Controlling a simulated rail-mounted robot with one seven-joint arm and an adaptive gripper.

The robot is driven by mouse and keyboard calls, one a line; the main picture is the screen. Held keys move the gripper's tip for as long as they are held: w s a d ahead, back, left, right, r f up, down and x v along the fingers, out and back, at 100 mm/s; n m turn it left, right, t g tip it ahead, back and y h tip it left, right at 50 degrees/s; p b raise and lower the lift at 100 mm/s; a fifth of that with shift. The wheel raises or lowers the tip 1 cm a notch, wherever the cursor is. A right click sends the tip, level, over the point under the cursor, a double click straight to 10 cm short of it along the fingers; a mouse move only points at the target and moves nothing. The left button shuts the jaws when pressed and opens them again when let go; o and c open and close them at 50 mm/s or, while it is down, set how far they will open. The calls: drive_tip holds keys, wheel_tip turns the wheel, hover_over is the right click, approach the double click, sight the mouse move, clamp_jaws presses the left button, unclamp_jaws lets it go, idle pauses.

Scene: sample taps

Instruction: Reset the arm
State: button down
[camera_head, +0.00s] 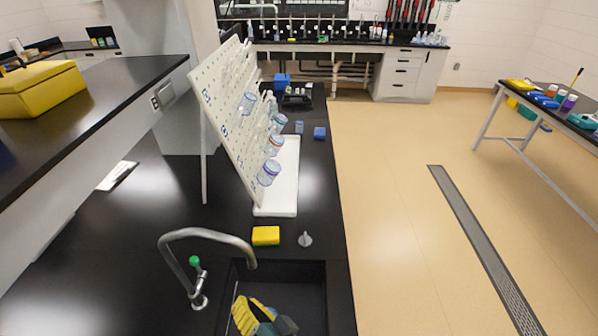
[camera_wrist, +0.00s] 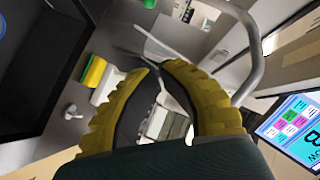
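My gripper (camera_head: 256,314) has ridged yellow fingers and a dark body. In the head view it is low, over the black sink (camera_head: 305,285), under the curved spout of the metal faucet (camera_head: 215,236). In the wrist view its fingers bow around an open space and their tips (camera_wrist: 158,68) come nearly together. Nothing is seen held between them. Most of my arm is outside the head view.
A yellow sponge (camera_head: 266,236) and a small grey piece (camera_head: 305,239) lie behind the sink. A white pegboard rack (camera_head: 228,112) with glassware stands behind them over a white tray (camera_head: 283,185). A black shelf (camera_head: 120,85) overhangs the left.

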drive_tip(key=w+d+r+n+t+h, duration=0.25)
drive_tip(key=d+r+h, duration=0.25)
drive_tip(key=d+r, duration=0.5)
drive_tip(key=w+d+r+n+t+h, duration=0.1)
drive_tip(key=d+r+t+h, duration=0.5)
drive_tip(key=r, duration=0.6)
drive_tip(key=s+d+r+t, duration=0.1)
drive_tip(key=s+r, duration=0.4)
drive_tip(key=r, duration=0.3)
drive_tip(key=s+d+r+t, duration=0.15)
drive_tip(key=s+r, duration=0.25)
drive_tip(key=r, duration=0.4)
wheel_tip(320, 180, up, 16)
drive_tip(key=p, duration=1.7)
drive_tip(key=shift+w+a+f+m+p, duration=0.15)
drive_tip(key=shift+w+a+m+p, duration=0.2)
drive_tip(key=shift+a+m, duration=0.1)
drive_tip(key=shift+y, duration=0.3)
